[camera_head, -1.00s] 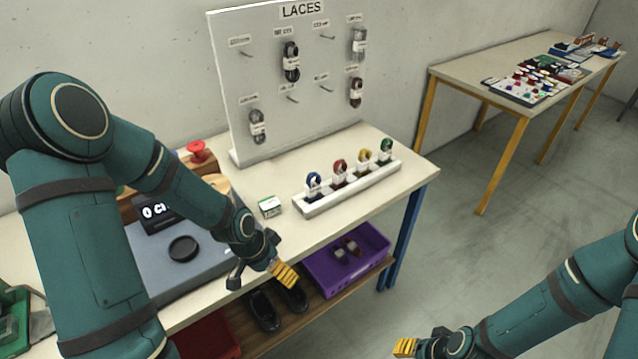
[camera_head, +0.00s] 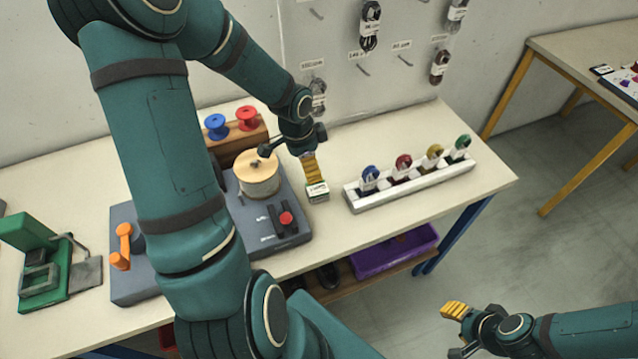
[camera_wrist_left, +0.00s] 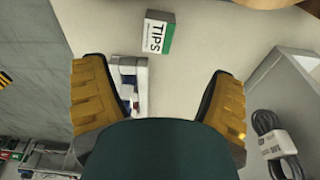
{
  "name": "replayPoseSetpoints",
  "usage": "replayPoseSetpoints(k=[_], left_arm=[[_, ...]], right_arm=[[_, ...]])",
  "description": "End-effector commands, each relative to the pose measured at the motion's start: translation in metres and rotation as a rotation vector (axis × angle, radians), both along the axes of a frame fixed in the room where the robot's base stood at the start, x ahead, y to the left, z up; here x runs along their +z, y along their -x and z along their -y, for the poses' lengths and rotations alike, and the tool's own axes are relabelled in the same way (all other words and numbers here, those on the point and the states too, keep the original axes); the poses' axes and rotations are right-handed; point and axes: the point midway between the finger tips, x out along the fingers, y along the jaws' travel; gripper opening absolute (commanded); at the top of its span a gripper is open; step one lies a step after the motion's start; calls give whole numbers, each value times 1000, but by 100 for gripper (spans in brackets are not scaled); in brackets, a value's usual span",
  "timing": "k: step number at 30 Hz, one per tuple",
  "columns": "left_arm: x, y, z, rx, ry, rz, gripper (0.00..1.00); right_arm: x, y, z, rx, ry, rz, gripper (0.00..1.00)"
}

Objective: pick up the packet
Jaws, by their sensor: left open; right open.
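The packet (camera_head: 317,192) is a small white and green box on the table, just left of the white rack. In the left wrist view the packet (camera_wrist_left: 160,32) shows the word TIPS and lies beyond the fingertips, roughly centred between them. My left gripper (camera_head: 312,168) is open and empty, and its yellow fingers cover the packet's far edge in the head view. The left wrist view shows both fingers of this gripper (camera_wrist_left: 157,85) spread wide. My right gripper (camera_head: 455,311) is away from the table at the lower right, with nothing in it.
A white rack (camera_head: 410,192) with several coloured lace rolls stands right of the packet. The lace board (camera_head: 345,95) rises behind. A grey machine base (camera_head: 290,222) with a wooden drum (camera_head: 257,175) is to the left. A purple bin (camera_head: 400,255) sits on the lower shelf.

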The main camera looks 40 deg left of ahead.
Motion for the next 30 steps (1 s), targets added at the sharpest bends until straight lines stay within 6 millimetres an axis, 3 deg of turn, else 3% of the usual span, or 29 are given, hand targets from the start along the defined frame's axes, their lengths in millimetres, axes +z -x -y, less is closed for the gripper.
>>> replayPoseSetpoints(k=[10, 19, 30], left_arm=[[-65, -8, 6, -3, 3, -2, 85], [-86, -12, 8, -2, 2, 0, 85], [-129, -21, 14, -1, 2, -1, 85]], right_arm=[[-23, 0, -1, 0, 4, -3, 47], [-28, 2, -1, 4, 3, -7, 47], [-42, 7, -2, 12, 0, -17, 47]])
